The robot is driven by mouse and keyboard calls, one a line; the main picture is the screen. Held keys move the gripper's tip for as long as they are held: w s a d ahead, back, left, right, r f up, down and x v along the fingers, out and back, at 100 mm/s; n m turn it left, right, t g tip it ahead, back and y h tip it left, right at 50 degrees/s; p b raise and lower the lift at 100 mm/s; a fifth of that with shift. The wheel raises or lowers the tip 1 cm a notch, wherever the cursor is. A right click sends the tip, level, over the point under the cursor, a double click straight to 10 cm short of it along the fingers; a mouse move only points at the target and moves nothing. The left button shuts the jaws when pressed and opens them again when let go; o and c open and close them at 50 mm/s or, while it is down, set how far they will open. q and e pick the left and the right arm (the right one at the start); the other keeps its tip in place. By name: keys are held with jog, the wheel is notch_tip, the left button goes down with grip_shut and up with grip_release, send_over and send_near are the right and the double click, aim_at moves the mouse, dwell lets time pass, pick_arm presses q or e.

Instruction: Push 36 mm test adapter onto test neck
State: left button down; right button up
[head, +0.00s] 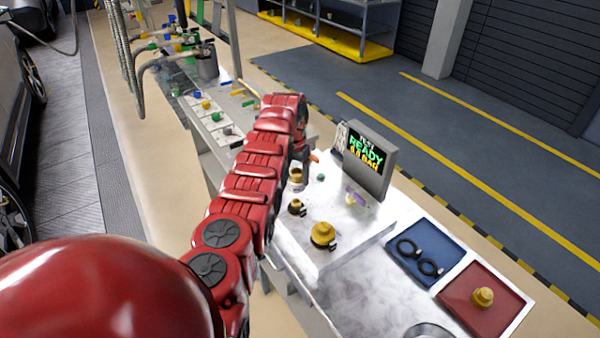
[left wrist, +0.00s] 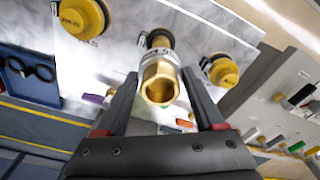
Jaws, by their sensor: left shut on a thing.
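My left gripper (left wrist: 161,80) is shut on a brass adapter (left wrist: 160,84), whose open hexagonal end faces the left wrist camera. Behind the adapter in that view is a dark fitting with a brass part (left wrist: 160,40) on the pale plate. The two overlap there, so I cannot tell whether they touch. In the head view my left arm reaches over the bench and hides much of the gripper (head: 299,162). The plate there carries a small brass-and-black fitting (head: 296,207) and a yellow fitting (head: 323,235). My right gripper does not show.
Two yellow fittings (left wrist: 80,18) (left wrist: 222,72) flank the held adapter. To the right are a blue tray (head: 425,236) with black rings and a red tray (head: 510,305) with a yellow part.

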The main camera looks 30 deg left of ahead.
pick_arm(q)
jog(key=shift+a+f, duration=0.1)
jog(key=shift+a, duration=0.05)
jog(key=shift+f+b, duration=0.1)
jog(key=shift+b, duration=0.4)
jog(key=b, duration=0.3)
send_over(296, 201)
jog(key=shift+s+f, duration=0.15)
jog(key=shift+f, duration=2.6)
jog(key=shift+s, duration=0.1)
jog(key=shift+b, duration=0.85)
jog(key=shift+f+b, duration=1.1)
jog(key=shift+f, duration=0.5)
grip_release()
jog(key=shift+r, duration=0.15)
